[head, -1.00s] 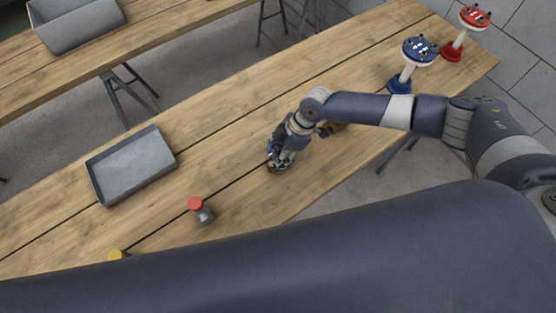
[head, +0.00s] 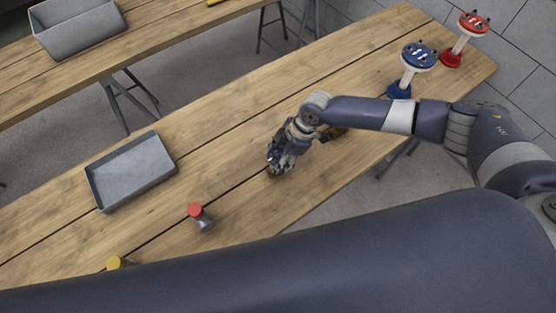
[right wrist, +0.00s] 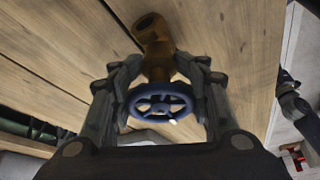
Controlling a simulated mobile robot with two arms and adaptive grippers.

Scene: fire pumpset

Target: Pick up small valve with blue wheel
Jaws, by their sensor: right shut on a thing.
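The small valve with a blue wheel shows in the right wrist view, its blue wheel (right wrist: 161,99) between my fingers and its brass body (right wrist: 158,50) reaching out beyond them. My right gripper (right wrist: 160,88) is shut on the valve, with a finger on each side of it. In the head view my right gripper (head: 276,163) is low over the wooden table (head: 225,150), and it mostly hides the valve. I cannot tell whether the valve touches the table. My left gripper is not in view.
A grey tray (head: 97,190) lies left on the table. A red-topped valve (head: 201,217) and a yellow-topped one (head: 115,262) stand near the front. A grey bin (head: 45,40) sits on another table.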

